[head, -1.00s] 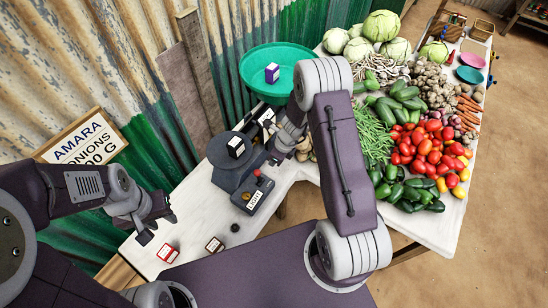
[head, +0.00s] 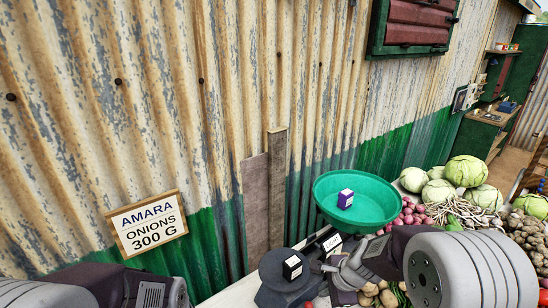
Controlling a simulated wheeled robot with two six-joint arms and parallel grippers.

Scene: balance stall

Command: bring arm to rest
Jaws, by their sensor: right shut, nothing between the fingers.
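My right arm comes in from the right, and its gripper (head: 338,272) is shut and empty, low in the picture just right of the dark balance base (head: 285,288). A dark block with a white label (head: 292,267) sits on that base. A small panel lettered LIGHT (head: 332,243) stands behind it. The green pan (head: 330,212) holds a purple and white box (head: 345,198). Only upper links of my left arm show at the bottom left; its gripper is out of view.
A sign (head: 148,223) reading AMARA ONIONS 300 G hangs on the corrugated wall (head: 110,100). Red onions (head: 412,213), cabbages (head: 466,171) and potatoes (head: 385,298) crowd the stall on the right. A strip of white table (head: 235,293) shows at the bottom.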

